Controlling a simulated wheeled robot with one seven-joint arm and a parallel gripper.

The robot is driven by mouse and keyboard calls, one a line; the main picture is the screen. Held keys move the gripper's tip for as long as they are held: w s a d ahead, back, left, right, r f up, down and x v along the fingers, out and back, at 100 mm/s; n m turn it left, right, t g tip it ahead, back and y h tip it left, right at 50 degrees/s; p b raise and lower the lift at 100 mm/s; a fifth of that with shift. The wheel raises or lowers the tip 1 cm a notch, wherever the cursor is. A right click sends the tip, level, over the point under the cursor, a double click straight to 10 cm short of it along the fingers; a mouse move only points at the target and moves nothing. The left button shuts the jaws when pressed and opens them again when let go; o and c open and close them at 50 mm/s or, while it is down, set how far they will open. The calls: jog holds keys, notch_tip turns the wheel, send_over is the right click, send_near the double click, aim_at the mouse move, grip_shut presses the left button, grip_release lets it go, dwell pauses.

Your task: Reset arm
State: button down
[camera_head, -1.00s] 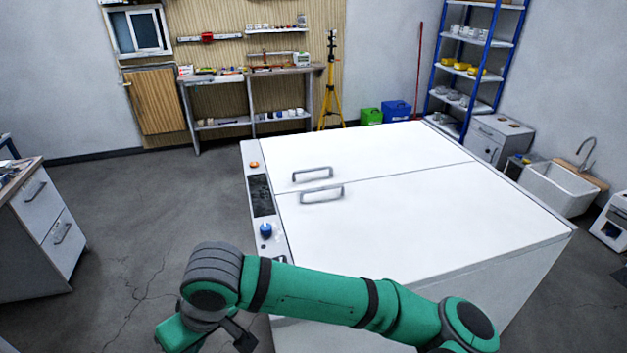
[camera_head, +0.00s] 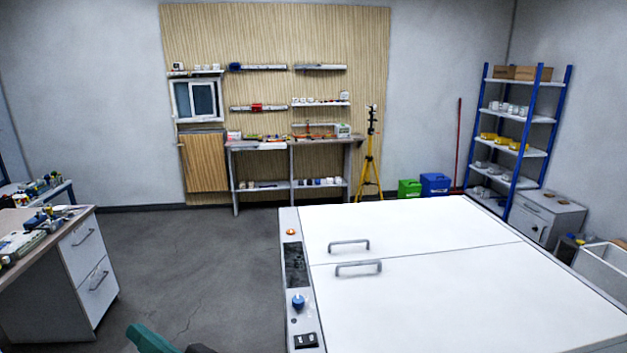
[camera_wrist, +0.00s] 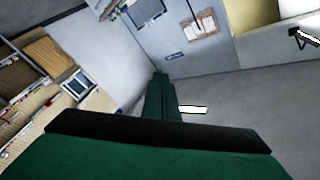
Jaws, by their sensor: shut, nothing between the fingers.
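My gripper (camera_wrist: 160,98) shows in the wrist view as a narrow green shape beyond a black band and a wide green body. Its fingers are together with nothing between them, and it points into open room above the floor. In the head view only a small green part of my arm (camera_head: 150,339) shows at the bottom edge, left of the white machine. The rest of my arm is out of that view.
A large white machine (camera_head: 470,285) with two handles fills the lower right. A drawer cabinet (camera_head: 88,265) stands at left. A workbench (camera_head: 290,146), yellow tripod (camera_head: 370,160) and blue shelf rack (camera_head: 520,140) stand at the back. The floor (camera_head: 205,260) between is clear.

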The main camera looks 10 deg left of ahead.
jog(key=s+d+f+m+t+h, duration=0.2)
jog(key=d+f+m+t+h, duration=1)
jog(key=d+f, duration=0.85)
jog(key=s+d+f+n+g+h, duration=0.1)
jog(key=s+d+f+n+h, duration=0.1)
jog(key=s, duration=0.5)
jog(key=s+d+f+n+g+h, duration=0.1)
jog(key=s+d+f+n+h, duration=0.1)
jog(key=s+d+f, duration=0.2)
jog(key=s+d+f+n+g+h, duration=0.1)
jog(key=s+d+f, duration=0.3)
jog(key=s+d, duration=0.4)
jog(key=s+n, duration=0.1)
jog(key=s, duration=0.3)
jog(key=shift+s+d+h, duration=0.2)
jog(key=shift+s+h, duration=0.05)
jog(key=shift+h, duration=0.15)
